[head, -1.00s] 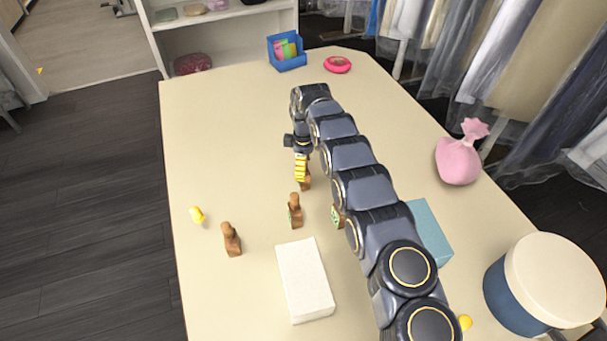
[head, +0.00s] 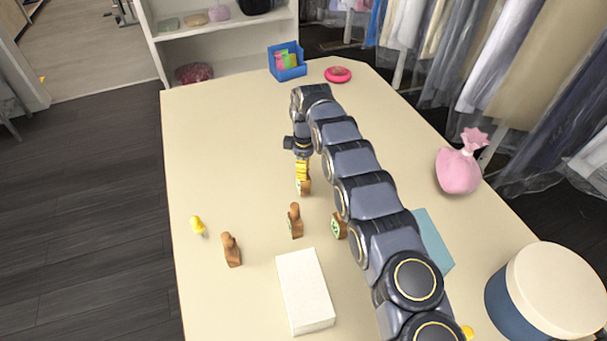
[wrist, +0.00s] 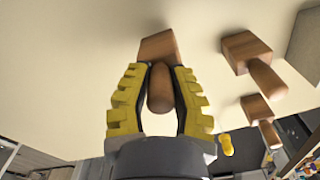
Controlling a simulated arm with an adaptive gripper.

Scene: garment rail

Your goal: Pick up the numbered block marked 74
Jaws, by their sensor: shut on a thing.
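My gripper (wrist: 161,92) has yellow ridged fingers, shut on the rounded knob of a brown wooden block (wrist: 158,46). In the head view my gripper (head: 302,180) and the held block (head: 305,188) are over the middle of the table. No number on the held block can be read, and I cannot tell whether it touches the table. Other wooden blocks stand nearer: one in the middle (head: 295,222), one to the left (head: 231,250), and one beside my arm (head: 339,226), partly hidden.
A white box (head: 304,292), a yellow figure (head: 197,225) and a teal box (head: 432,242) lie on the table. A pink pouch (head: 458,170) and a round lidded box (head: 545,292) stand at the right. A blue holder (head: 287,62) and pink ring (head: 338,74) are at the far end. The left far table is clear.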

